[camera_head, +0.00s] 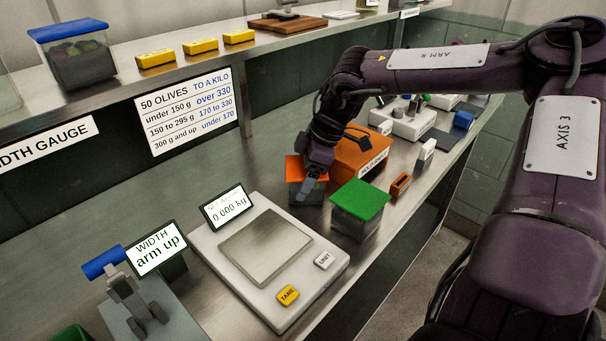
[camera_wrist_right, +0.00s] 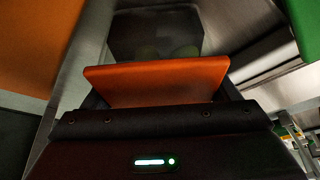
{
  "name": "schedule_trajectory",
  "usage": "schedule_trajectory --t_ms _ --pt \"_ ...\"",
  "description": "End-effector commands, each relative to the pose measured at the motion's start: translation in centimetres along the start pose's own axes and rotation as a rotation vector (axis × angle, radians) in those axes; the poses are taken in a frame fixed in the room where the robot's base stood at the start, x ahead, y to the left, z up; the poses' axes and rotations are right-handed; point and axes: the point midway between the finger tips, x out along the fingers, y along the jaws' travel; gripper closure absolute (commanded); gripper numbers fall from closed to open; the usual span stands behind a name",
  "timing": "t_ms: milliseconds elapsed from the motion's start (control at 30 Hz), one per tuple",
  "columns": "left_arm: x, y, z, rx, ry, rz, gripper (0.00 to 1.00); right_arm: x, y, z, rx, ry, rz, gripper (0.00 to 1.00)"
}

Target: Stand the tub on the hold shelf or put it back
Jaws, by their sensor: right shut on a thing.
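A clear tub with an orange lid (camera_head: 293,168) stands on or just above the steel bench, left of an orange box. My right gripper (camera_head: 312,180) is shut on it from above. In the right wrist view the orange lid (camera_wrist_right: 155,82) lies between the fingers, with the dark see-through tub body (camera_wrist_right: 155,35) beyond it and dim greenish shapes inside. I cannot tell whether its base touches the bench. The upper shelf (camera_head: 120,85) runs along the back and holds a blue-lidded tub (camera_head: 82,62) of olives at the left. My left gripper is not in view.
A green-lidded tub (camera_head: 360,200) stands right of the held tub. A scale (camera_head: 305,250) reading 0.000 kg has an empty pan. The orange box (camera_head: 360,155) sits close behind. A width gauge (camera_head: 130,295) stands front left. Yellow blocks (camera_head: 200,46) lie on the shelf.

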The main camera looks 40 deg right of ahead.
Motion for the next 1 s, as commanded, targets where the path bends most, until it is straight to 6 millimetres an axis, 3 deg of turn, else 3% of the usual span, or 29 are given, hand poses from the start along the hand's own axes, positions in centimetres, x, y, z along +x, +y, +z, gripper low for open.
schedule_trajectory --t_ms 33,67,200,567,1000 --pt "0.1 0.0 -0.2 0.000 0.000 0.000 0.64 0.1 0.1 0.0 -0.001 0.002 0.002 0.61" --pt "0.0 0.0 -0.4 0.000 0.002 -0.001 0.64 0.1 0.0 0.1 0.000 0.000 0.000 0.16" --pt "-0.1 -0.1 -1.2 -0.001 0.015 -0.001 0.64 0.1 0.0 0.1 0.001 0.000 0.000 0.00" --pt "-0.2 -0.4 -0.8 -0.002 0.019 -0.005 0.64 -1.0 0.1 -0.1 0.000 0.000 0.003 0.00" --pt "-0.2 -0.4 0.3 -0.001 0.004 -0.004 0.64 -9.8 0.1 -0.1 0.000 0.001 0.004 0.00"
